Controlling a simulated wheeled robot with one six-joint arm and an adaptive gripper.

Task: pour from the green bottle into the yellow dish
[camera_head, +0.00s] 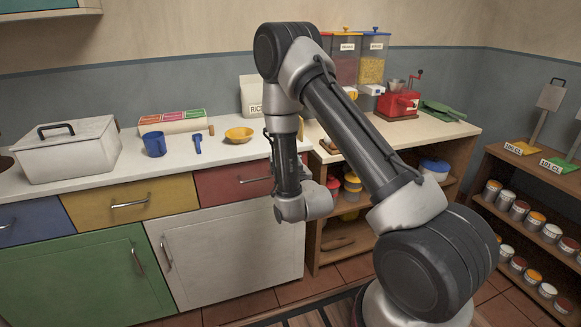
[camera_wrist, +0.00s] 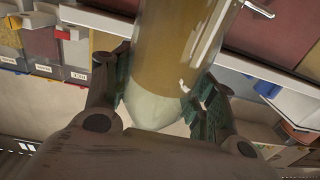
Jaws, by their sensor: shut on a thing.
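The yellow dish (camera_head: 239,135) sits upright on the white counter, just left of my arm in the head view; I cannot see into it well. In the wrist view my gripper (camera_wrist: 161,86) is shut on a smooth, round bottle (camera_wrist: 180,45), with a finger on each side. The bottle looks amber-tan rather than green here, with a pale, tapering lower part. Its far end runs out of the frame. In the head view the gripper and the bottle are hidden behind my arm, so their distance from the dish cannot be told.
A blue mug (camera_head: 154,144) and a blue utensil (camera_head: 198,143) stand left of the dish. A white lidded box (camera_head: 68,150) is farther left. A rice bag (camera_head: 250,96) and dispensers (camera_head: 372,62) stand behind. A red grinder (camera_head: 398,104) is at right. Counter in front of the dish is clear.

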